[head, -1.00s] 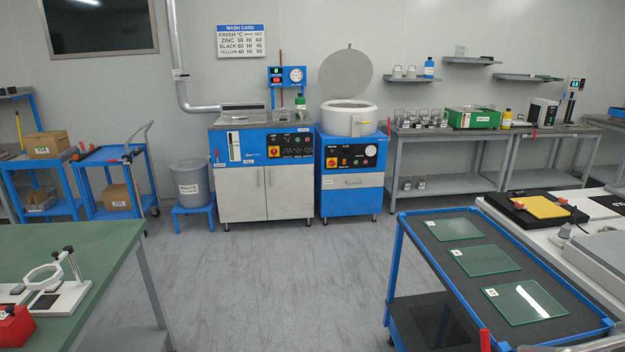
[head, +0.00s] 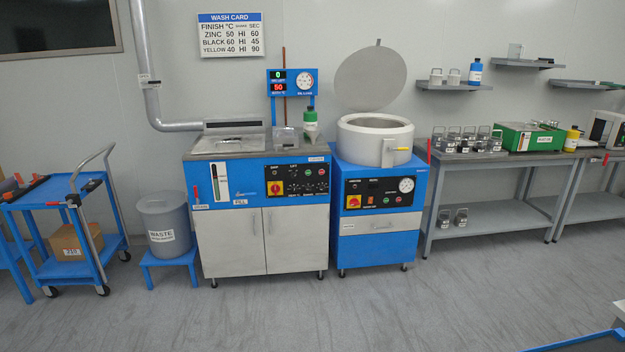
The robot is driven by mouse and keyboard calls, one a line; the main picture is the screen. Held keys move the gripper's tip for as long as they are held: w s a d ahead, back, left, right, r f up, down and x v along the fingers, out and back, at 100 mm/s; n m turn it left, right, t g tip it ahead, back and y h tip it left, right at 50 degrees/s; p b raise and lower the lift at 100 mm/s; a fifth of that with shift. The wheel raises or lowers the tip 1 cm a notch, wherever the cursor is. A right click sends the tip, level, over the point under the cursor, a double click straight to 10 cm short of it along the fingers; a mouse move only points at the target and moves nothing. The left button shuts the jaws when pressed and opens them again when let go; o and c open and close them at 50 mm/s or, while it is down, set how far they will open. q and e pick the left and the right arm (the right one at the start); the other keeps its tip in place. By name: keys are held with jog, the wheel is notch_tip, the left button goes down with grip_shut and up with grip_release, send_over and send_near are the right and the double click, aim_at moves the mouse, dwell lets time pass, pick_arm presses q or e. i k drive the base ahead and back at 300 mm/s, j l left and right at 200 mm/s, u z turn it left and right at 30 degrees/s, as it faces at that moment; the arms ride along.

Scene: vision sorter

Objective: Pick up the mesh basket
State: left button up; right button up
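A small clear or mesh box, possibly a mesh basket (head: 286,140), sits on the right part of the blue wash machine's top (head: 262,156). Several small basket-like containers with handles (head: 466,140) stand close together on the grey bench at the right. Two similar ones (head: 453,217) stand on that bench's lower shelf. I cannot tell from here which of these is the mesh basket of the task. Neither of my grippers is in view.
A round white drum machine (head: 376,138) with its lid raised stands right of the wash machine. A grey waste bin (head: 166,222) on a blue stool and a blue cart (head: 68,222) stand at the left. A green case (head: 528,137) is on the bench. The floor ahead (head: 300,315) is clear.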

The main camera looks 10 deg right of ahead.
aim_at(447, 146)
jog(key=i+z, duration=0.15)
jog(key=i, duration=0.4)
jog(key=i+z, duration=0.15)
jog(key=i, duration=0.45)
jog(key=i+j+z, duration=0.1)
jog(key=i, duration=0.45)
jog(key=i+j+z, duration=0.15)
jog(key=i+j, duration=0.15)
jog(key=i, duration=0.25)
jog(key=i+l, duration=0.3)
jog(key=i, duration=0.15)
jog(key=i+l+z, duration=0.15)
jog(key=i+l, duration=0.45)
jog(key=i, duration=0.25)
jog(key=i+l, duration=0.15)
jog(key=l, duration=0.75)
jog(key=i+l+u, duration=0.1)
jog(key=l, duration=0.75)
jog(key=i+l, duration=0.1)
jog(key=l, duration=0.8)
jog(key=i+l+u, duration=0.1)
jog(key=l, duration=0.8)
